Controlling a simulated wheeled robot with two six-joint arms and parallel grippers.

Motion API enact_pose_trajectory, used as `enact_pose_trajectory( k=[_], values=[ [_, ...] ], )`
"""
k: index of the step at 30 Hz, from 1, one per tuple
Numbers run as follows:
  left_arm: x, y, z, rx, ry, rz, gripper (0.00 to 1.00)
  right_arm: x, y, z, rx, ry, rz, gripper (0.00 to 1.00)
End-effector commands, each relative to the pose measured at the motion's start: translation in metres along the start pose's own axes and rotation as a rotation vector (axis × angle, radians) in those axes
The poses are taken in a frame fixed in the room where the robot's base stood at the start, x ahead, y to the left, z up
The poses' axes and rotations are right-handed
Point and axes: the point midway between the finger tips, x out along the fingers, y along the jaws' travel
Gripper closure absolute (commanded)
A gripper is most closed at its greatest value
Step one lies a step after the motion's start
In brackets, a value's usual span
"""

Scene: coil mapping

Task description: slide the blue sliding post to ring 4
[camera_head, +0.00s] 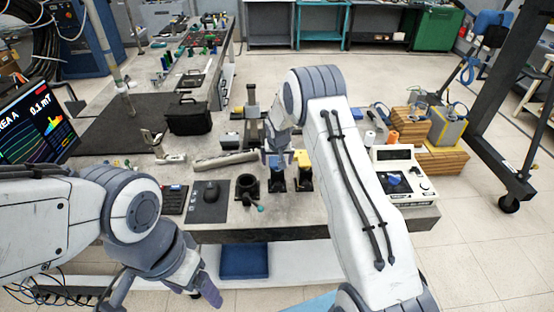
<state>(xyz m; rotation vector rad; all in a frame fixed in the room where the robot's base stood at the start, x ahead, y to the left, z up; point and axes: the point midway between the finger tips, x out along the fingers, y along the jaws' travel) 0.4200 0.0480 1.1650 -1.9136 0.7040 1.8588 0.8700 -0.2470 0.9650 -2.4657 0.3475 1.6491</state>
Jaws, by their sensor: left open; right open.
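A small blue piece (277,161), which looks like the blue sliding post, stands on a dark base on the table beside a yellow piece (302,159). My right gripper (279,153) is open and points down at the blue piece, its fingertips close to it. I cannot tell whether they touch it. My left gripper (166,290) is open and empty, low in front of the table's front edge. The numbered rings cannot be made out, and my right arm hides part of the table.
A white instrument (401,180) stands on the right. A black bag (188,117) is behind. A monitor (35,122) stands at far left.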

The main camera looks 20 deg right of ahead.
Motion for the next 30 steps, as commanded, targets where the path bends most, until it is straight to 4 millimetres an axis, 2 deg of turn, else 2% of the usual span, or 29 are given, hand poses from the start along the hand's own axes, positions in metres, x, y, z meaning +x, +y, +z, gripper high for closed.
enact_pose_trajectory(
  k=[6,14,15,17,18,22,23,27,30],
  values=[
    [-0.005,0.000,0.000,0.000,0.000,0.000,0.22,0.015,0.000,0.000,0.000,0.001,0.000,0.00],
    [-0.005,0.000,0.000,0.000,0.000,0.000,0.22,0.017,0.000,0.000,0.000,0.001,0.000,0.00],
    [-0.005,0.000,0.000,0.000,0.000,0.000,0.22,0.017,0.000,0.000,0.000,0.001,0.000,0.08],
    [-0.005,0.000,0.000,0.000,0.000,0.000,0.22,0.016,0.000,0.000,0.000,0.001,0.000,0.31],
    [-0.005,0.000,0.000,0.000,0.000,0.000,0.22,0.016,0.000,0.000,0.000,0.001,0.000,0.46],
    [-0.005,0.000,0.000,0.000,0.000,0.000,0.22,0.016,0.000,0.000,0.000,0.001,0.000,0.96],
    [-0.005,0.000,0.000,0.000,0.000,0.000,0.22,0.016,0.000,0.000,0.000,0.001,0.000,1.00],
    [-0.006,0.000,0.000,0.000,0.000,0.000,0.22,0.015,0.000,-0.001,0.000,0.001,0.000,1.00],
    [-0.009,0.001,-0.001,0.000,0.000,0.000,0.22,0.004,0.000,-0.006,0.001,0.002,0.000,1.00]
  ],
)
